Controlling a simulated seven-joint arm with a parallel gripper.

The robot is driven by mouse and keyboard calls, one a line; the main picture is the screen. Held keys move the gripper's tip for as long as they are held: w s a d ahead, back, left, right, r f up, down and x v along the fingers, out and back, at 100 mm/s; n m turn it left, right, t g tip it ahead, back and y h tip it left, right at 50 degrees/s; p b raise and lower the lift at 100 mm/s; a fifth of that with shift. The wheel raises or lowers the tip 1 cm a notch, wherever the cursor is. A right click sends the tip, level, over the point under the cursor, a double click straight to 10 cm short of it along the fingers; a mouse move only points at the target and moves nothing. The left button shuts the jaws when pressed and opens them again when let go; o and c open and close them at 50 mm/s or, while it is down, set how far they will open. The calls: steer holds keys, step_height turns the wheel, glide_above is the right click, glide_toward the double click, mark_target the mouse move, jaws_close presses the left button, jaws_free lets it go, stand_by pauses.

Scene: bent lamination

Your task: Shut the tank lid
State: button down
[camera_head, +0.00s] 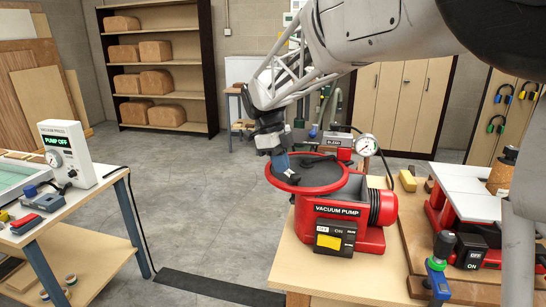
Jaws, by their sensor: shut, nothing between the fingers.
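The red vacuum pump (340,228) stands on a wooden bench, with its label and an OFF/ON switch box facing me. At its top is a round dark disc with a red rim (305,189), which looks like the tank lid and its ring. It overhangs the pump body at the left. I cannot tell from this view whether the lid lies flush or is tilted. My gripper (289,178) is shut and empty. It points down at the left part of the disc, over or touching it; contact is not clear.
A gauge (367,145) and a BLEED box (337,139) stand behind the pump. A red machine with a white top (470,187) is at the right. Another table with a PUMP OFF box (67,152) is at the left, with open floor between.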

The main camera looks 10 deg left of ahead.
mark_target(292, 176)
steer(key=shift+s+d+f, duration=0.1)
steer(key=shift+s+d, duration=0.05)
steer(key=shift+d, duration=0.4)
steer(key=shift+s, duration=0.1)
steer(key=shift+s+d+n, duration=0.3)
steer(key=shift+d, duration=0.15)
steer(key=shift+s+d, duration=0.25)
steer(key=shift+d, duration=0.05)
steer(key=shift+s+d+n+t, duration=0.3)
steer(key=shift+s+d+n, duration=0.15)
steer(key=shift+d+n, duration=0.2)
steer(key=s+d+n+t, duration=0.1)
steer(key=d+n, duration=0.2)
steer(key=d, duration=0.4)
steer(key=s+d+n, duration=0.2)
steer(key=d+n, duration=0.1)
steer(key=d, duration=0.5)
steer(key=shift+s+d+t, duration=0.25)
steer(key=shift+s+t, duration=0.05)
steer(key=shift+t, duration=0.1)
